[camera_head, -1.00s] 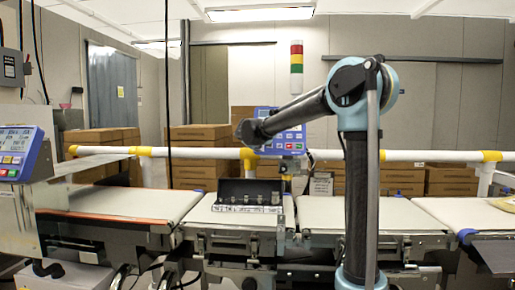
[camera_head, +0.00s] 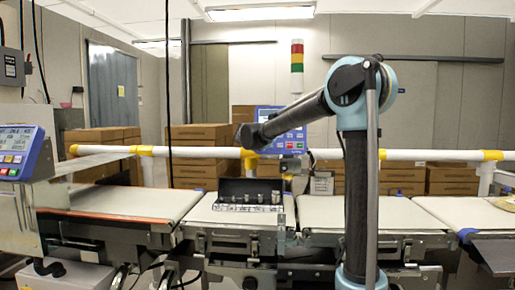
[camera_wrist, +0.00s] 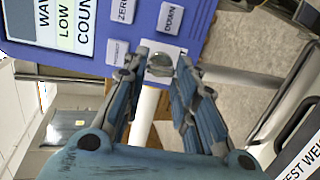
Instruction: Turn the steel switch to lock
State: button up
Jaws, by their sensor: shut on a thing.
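The steel switch (camera_wrist: 160,65) is a small rounded metal knob near the edge of the blue control panel (camera_wrist: 215,20) in the wrist view. My gripper (camera_wrist: 162,60) is shut on the switch, with one fingertip on either side of it. The fingers cover part of the knob, so I cannot tell which position it points to. In the head view the blue panel (camera_head: 297,141) stands behind the belts, partly hidden by my arm.
The panel carries a display (camera_wrist: 62,22) and white buttons (camera_wrist: 172,17). A white rail (camera_head: 410,155) runs behind the belts. A black case of metal weights (camera_head: 248,191) sits on the middle belt. Another blue panel (camera_head: 18,152) stands at the far left.

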jog(key=shift+a+f, duration=0.1)
dwell(0.3)
jog(key=o, duration=1)
jog(key=shift+o, duration=0.2)
jog(key=v, duration=1.2)
